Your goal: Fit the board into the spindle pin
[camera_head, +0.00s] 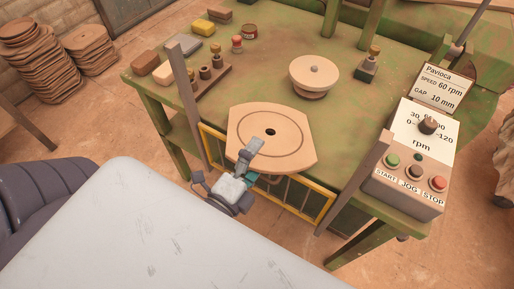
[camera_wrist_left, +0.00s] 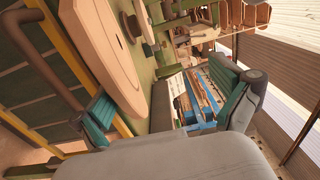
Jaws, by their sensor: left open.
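The board (camera_head: 295,148) is a pale wooden disc with clipped sides, a ring groove and a dark round centre. It lies at the front edge of the green table; it also shows in the left wrist view (camera_wrist_left: 99,52). I cannot tell whether the dark centre is an empty hole or holds the spindle pin; no pin stands out clearly. My left gripper (camera_head: 250,164) is at the board's near edge, overlapping it in the head view. My right gripper is not in view.
A yellow guard rail (camera_head: 318,204) runs below the table's front. A control box (camera_head: 412,165) with buttons and a dial is at right. Blocks, a sponge (camera_head: 203,27) and small jars line the table's back left.

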